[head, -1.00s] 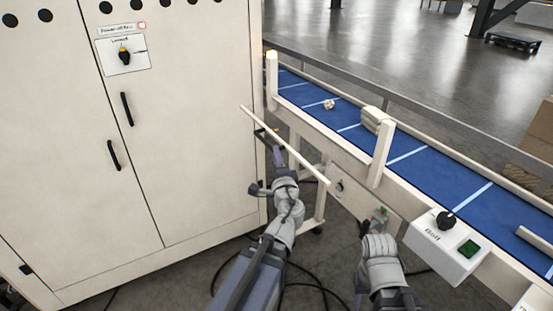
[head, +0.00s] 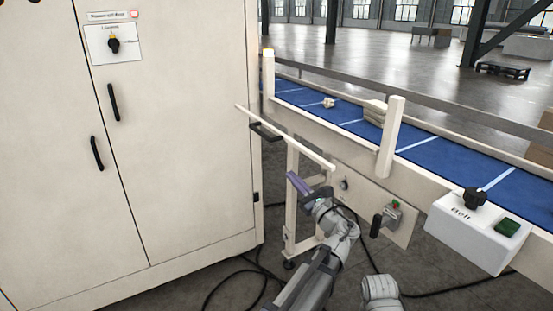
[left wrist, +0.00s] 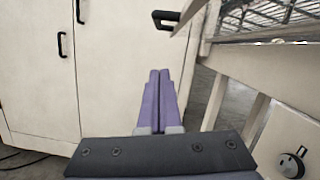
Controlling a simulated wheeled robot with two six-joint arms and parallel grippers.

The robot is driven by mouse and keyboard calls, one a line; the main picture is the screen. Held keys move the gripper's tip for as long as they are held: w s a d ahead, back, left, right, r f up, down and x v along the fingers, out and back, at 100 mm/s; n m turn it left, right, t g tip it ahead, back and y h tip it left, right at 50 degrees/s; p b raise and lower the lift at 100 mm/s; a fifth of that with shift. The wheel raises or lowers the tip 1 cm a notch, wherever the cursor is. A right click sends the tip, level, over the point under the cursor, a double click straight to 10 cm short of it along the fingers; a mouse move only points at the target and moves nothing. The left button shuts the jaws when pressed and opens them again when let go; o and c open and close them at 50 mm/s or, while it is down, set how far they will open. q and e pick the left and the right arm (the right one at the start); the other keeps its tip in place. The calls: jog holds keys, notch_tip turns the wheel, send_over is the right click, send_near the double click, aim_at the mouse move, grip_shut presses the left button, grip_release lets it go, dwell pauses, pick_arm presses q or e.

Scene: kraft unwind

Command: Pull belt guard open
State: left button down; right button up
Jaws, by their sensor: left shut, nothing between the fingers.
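The belt guard (head: 300,146) shows in the head view as a thin cream panel seen nearly edge-on, jutting out beside the conveyor toward the cabinet. Its black handle (head: 264,132) is near the far end; a black handle also shows at the top of the left wrist view (left wrist: 166,19). My left gripper (head: 293,180) is below and to the right of the handle, apart from it. Its purple fingers are together and empty, also in the left wrist view (left wrist: 158,78). Only a grey part of my right arm shows at the bottom; its fingers are not visible.
The blue conveyor belt (head: 418,149) runs along the right. A control box (head: 466,231) with a black knob and green button is at its near side. A cream cabinet (head: 190,130) stands left. A panel (head: 372,205) with a black-handled switch is right of my left gripper.

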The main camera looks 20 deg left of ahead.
aim_at(273, 138)
pick_arm(q)
jog(key=w+a+r+p, duration=0.4)
jog(key=a+r+p, duration=0.2)
jog(key=a, duration=0.2)
jog(key=shift+w+a+r, duration=0.15)
jog(key=shift+w+a, duration=0.1)
jog(key=shift+w, duration=0.1)
notch_tip(273, 138, up, 6)
jog(key=m+p, duration=0.1)
jog(key=p, duration=0.1)
jog(key=m+t+p, duration=0.1)
jog(key=m+p, duration=0.1)
jog(key=p, duration=0.1)
jog(key=shift+f+h+p, duration=0.2)
jog(key=shift+h+p, duration=0.1)
jog(key=shift+p, duration=0.05)
jog(key=shift+w+d+r+p, duration=0.1)
jog(key=shift+w+r+p, duration=0.05)
jog(key=shift+r+p, duration=0.45)
jog(key=shift+f, duration=0.15)
